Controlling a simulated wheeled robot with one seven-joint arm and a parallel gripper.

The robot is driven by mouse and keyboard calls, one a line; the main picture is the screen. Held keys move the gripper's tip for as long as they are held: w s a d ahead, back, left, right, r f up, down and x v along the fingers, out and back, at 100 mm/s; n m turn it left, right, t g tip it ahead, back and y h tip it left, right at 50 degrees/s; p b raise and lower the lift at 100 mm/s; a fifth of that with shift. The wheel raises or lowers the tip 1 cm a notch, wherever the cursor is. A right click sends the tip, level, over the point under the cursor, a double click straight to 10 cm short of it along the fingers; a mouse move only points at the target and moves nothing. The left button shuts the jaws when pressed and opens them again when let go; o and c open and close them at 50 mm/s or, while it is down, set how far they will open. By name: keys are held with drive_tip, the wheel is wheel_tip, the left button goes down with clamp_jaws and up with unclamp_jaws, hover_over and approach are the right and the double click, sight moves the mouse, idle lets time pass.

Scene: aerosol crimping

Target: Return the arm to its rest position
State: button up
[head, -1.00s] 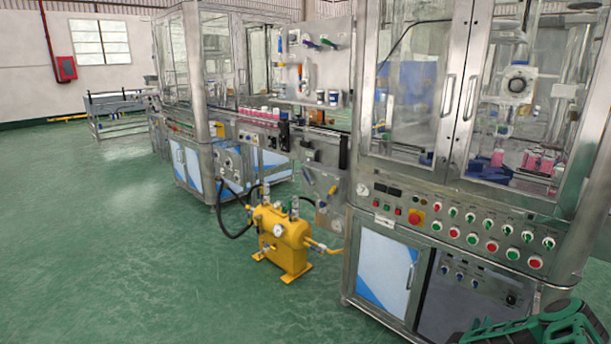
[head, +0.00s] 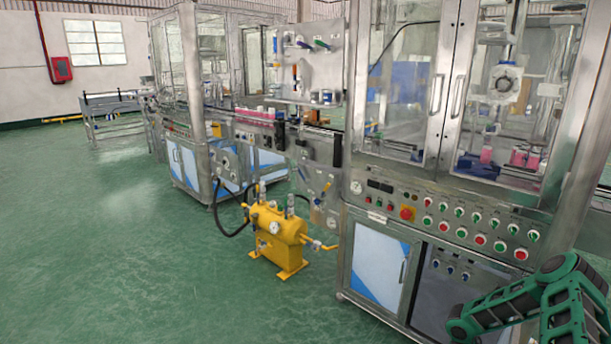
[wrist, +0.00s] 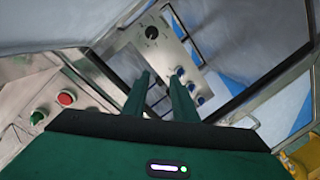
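My green arm (head: 555,295) shows in the lower right of the head view, bent in front of the crimping machine's lower cabinet. My gripper (wrist: 160,82) shows in the wrist view with its two green fingers apart and nothing between them. The fingers point toward the machine's lower panel (wrist: 152,52), with its black knob and several blue knobs. No contact shows between fingers and panel. In the head view I cannot make out the fingers.
The machine's button panel (head: 405,213) runs above the cabinet, close to my arm. Glass doors (head: 455,85) above it are shut, with pink cans (head: 525,157) behind them. A yellow tank (head: 278,240) with hoses stands left of the cabinet. Green floor (head: 130,270) at left is clear.

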wheel_tip(320, 180, up, 14)
drive_tip(key=g+y, duration=0.2)
drive_tip(key=g, duration=0.1)
drive_tip(key=s+a+r+m+g+y, duration=0.1)
drive_tip(key=s+a+r+g, duration=0.15)
drive_tip(key=s+r, duration=0.35)
drive_tip(key=s+a+r+m+g+y, duration=0.1)
drive_tip(key=s+a+r+m, duration=0.2)
drive_tip(key=r, duration=0.5)
drive_tip(key=s+a+r+g+y, duration=0.1)
drive_tip(key=s+a+r+y, duration=0.1)
drive_tip(key=s+a, duration=0.6)
drive_tip(key=s+a+r+m+g+y, duration=0.1)
drive_tip(key=s+a+r, duration=0.4)
drive_tip(key=s, duration=1.1)
drive_tip(key=s+a+r+m+g+y, duration=0.1)
drive_tip(key=s+a+r+g+y, duration=0.2)
drive_tip(key=s+a, duration=0.9)
drive_tip(key=shift+r+y, duration=0.45)
drive_tip(key=shift+y, duration=0.55)
drive_tip(key=shift+a, duration=0.1)
drive_tip(key=shift+w+f, duration=0.25)
drive_tip(key=shift+w, duration=0.3)
